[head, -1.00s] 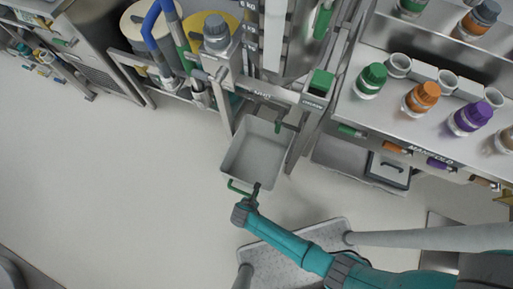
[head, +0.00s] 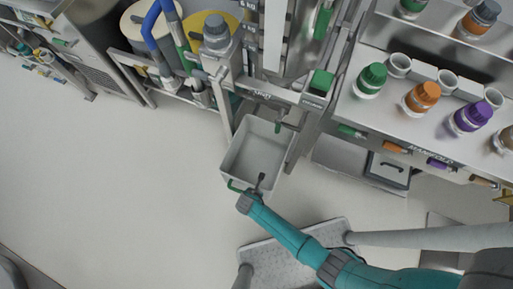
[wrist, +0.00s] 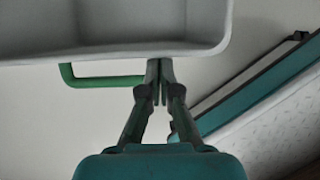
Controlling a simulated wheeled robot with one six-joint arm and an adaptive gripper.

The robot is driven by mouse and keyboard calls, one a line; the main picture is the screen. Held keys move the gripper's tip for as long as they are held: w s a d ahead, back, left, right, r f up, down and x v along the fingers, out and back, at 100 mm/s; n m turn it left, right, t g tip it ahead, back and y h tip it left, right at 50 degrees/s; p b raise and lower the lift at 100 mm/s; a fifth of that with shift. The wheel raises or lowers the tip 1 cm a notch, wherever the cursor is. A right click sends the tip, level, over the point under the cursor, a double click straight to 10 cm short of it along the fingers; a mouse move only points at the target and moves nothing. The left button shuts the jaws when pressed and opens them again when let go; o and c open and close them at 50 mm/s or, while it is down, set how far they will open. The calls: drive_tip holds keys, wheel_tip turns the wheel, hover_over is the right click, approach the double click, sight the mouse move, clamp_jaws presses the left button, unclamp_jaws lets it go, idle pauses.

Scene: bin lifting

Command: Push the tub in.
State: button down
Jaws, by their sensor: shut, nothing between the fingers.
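The tub (head: 252,156) is a grey, open, empty box at the foot of the metal frame, with its near part sticking out over the floor. A green handle (wrist: 88,79) runs along its near side and partly shows in the head view (head: 236,187). My gripper (wrist: 159,68) is shut and empty, its fingertips at the tub's near wall, beside the right end of the handle. In the head view my gripper (head: 260,180) overlaps the tub's near edge. I cannot tell whether the tips touch the wall.
Yellow and white drums (head: 207,35) stand behind at the left. The floor (head: 110,180) to the left is clear.

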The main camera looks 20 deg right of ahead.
drive_tip(key=w+d, duration=1.1)
drive_tip(key=w, duration=0.3)
